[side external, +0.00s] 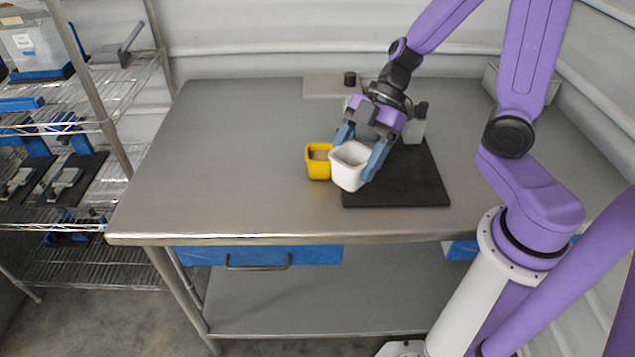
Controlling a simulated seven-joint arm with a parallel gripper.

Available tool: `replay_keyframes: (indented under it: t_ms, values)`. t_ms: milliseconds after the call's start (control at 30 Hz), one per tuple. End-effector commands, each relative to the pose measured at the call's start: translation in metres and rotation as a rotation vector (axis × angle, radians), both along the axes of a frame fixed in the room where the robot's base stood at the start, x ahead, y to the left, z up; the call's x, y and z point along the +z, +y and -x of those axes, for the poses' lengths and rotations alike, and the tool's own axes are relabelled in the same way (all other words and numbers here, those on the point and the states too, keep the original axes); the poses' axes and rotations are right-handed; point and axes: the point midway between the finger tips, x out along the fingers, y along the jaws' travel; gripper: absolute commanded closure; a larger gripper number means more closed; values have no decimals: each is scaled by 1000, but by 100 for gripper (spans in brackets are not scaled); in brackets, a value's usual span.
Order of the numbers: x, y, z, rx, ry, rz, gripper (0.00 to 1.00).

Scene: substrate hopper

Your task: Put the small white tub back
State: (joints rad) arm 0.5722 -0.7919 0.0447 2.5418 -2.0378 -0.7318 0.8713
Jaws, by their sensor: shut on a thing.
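The small white tub (349,168) is a square, open-topped cup near the front of the black mat's left side. My gripper (361,155) reaches down from above with one blue finger on each side of the tub and is shut on it. The tub looks slightly tilted, with its opening facing up and toward the camera. I cannot tell whether its base touches the surface below. A yellow tub (318,172) with brownish content stands on the table just left of the white tub, very close to it or touching.
The black mat (425,190) lies on the steel table (230,150). A grey device with dark knobs (414,125) stands behind my gripper. The table's left half is clear. A wire shelf (100,95) with tools stands at the left.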

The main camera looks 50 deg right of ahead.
Motion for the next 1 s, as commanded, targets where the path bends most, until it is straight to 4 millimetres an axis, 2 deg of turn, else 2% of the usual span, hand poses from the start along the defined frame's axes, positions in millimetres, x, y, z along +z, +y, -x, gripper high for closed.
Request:
replay_keyframes:
  t_ms: [233,600,867,1000]
  values:
    - [-15,8,-28,-1,5,1,54]
    - [-55,18,-59,0,4,0,54]
    - [-66,21,-69,0,1,0,54]
    - [-78,22,-73,-1,4,0,54]
